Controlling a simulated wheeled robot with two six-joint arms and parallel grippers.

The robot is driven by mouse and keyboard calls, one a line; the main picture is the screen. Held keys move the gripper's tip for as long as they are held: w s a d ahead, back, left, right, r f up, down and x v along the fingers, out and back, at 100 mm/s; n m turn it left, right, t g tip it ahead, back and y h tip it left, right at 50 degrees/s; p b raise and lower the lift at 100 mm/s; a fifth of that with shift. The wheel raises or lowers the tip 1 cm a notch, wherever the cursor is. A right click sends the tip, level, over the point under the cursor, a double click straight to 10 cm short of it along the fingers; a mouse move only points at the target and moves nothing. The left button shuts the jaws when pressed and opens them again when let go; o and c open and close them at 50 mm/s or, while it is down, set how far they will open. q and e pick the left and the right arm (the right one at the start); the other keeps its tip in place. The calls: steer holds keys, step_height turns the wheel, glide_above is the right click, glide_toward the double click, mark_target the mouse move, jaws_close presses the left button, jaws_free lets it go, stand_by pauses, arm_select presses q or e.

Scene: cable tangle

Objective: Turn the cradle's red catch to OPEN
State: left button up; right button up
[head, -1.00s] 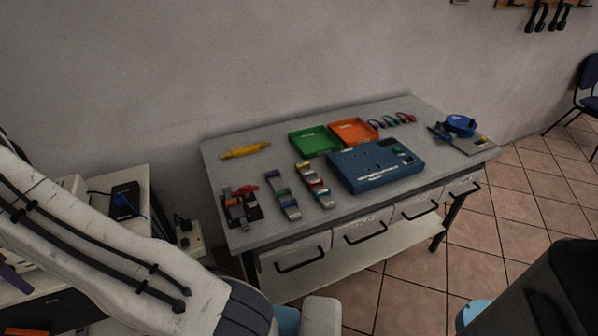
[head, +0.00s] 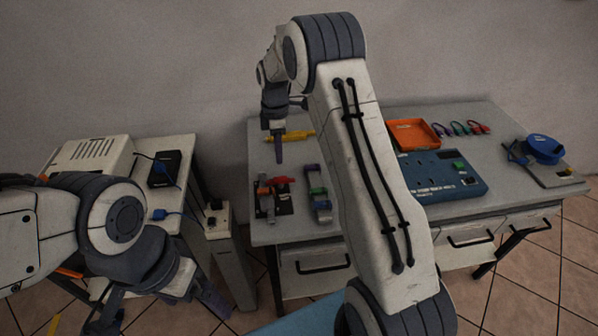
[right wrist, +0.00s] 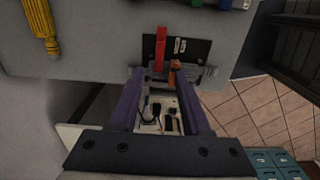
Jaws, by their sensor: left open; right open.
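The cradle is a grey clamp on a black base plate (head: 285,204) at the table's left end. In the right wrist view, the red catch (right wrist: 160,48) stands upright beside small white marks, too small to read. An orange-brown part (right wrist: 174,76) is nearby. My right gripper (head: 279,158) hangs above and behind the cradle, pointing down. In the right wrist view its open jaws (right wrist: 160,73) are empty, with the catch beyond the tips. My left gripper (head: 158,312) is open at lower left, away from the table.
A strip with coloured clips (head: 319,204) lies right of the cradle. A yellow tool (head: 297,137) lies behind. My right arm hides the table's middle. A blue box (head: 440,175) and orange tray (head: 412,133) stand beyond. A side table (head: 182,207) is at left.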

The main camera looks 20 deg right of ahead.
mark_target(280, 178)
step_height(280, 178, down, 10)
steer(key=shift+r+p, duration=0.1)
steer(key=shift+p, duration=0.65)
jaws_close()
